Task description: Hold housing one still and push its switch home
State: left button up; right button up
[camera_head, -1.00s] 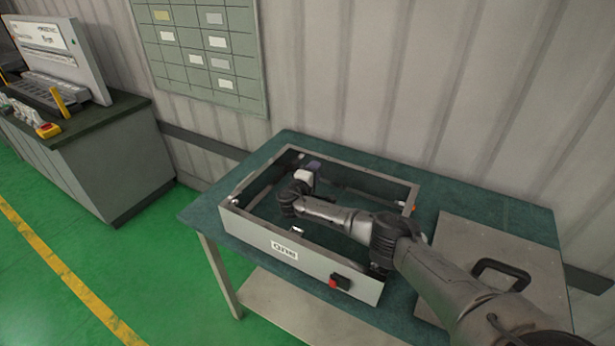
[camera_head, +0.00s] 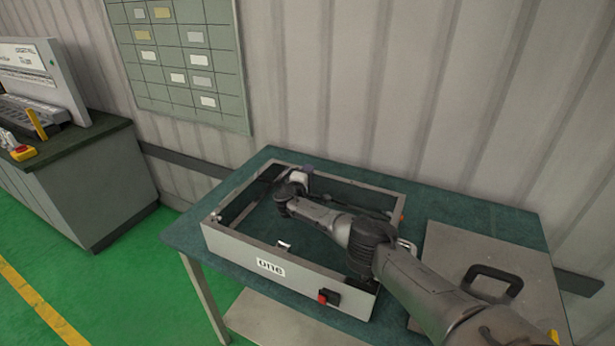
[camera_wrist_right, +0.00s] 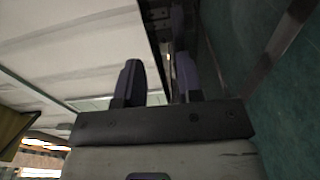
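Housing one (camera_head: 225,243) is an open grey frame labelled "one" on the green-topped table. Its switch (camera_head: 328,297), a red cap with a black block, sits low on the front face near the right corner. My right arm reaches across the frame from the right. My right gripper (camera_head: 304,170) is at the rear wall, towards the left. In the right wrist view its two dark fingers (camera_wrist_right: 158,85) stand apart, with a wall edge running between them; whether they press on it is unclear. My left gripper is out of view.
A grey panel with a black handle (camera_head: 491,281) lies on the table to the right of the housing. The table's left strip (camera_head: 188,232) is bare. A corrugated wall stands behind, and a bench (camera_head: 85,190) is at the far left.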

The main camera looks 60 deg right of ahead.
jog(key=shift+c, duration=0.4)
grip_shut()
dwell(0.9)
